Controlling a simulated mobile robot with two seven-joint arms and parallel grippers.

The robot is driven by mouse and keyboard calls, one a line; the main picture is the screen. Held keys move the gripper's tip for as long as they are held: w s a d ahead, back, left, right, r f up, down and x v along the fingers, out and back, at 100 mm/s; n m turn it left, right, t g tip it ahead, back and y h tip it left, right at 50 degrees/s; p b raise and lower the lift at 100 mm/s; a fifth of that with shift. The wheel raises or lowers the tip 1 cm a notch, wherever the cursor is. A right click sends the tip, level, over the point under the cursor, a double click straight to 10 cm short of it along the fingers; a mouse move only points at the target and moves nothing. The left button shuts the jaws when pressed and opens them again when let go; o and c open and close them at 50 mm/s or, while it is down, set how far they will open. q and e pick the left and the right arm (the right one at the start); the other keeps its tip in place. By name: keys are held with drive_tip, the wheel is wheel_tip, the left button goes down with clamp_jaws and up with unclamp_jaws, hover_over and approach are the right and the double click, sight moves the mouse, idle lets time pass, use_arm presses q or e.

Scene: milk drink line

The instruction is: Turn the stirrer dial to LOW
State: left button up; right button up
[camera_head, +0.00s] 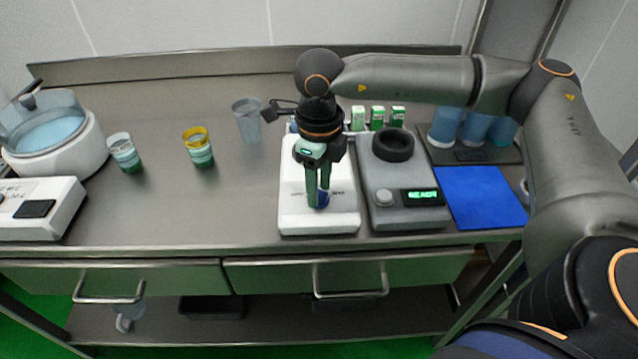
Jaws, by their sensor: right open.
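The white stirrer unit (295,212) stands near the front edge of the steel counter. My left gripper is out of view.
A grey device (385,215) with a lit green display stands just right. A blue mat (487,197) lies beyond it. Two cups, one yellow-rimmed (198,147) and one plain (124,152), stand left, with clear counter before them. Small green cartons (377,118) stand behind.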

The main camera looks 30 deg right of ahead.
clamp_jaws()
idle(0.5)
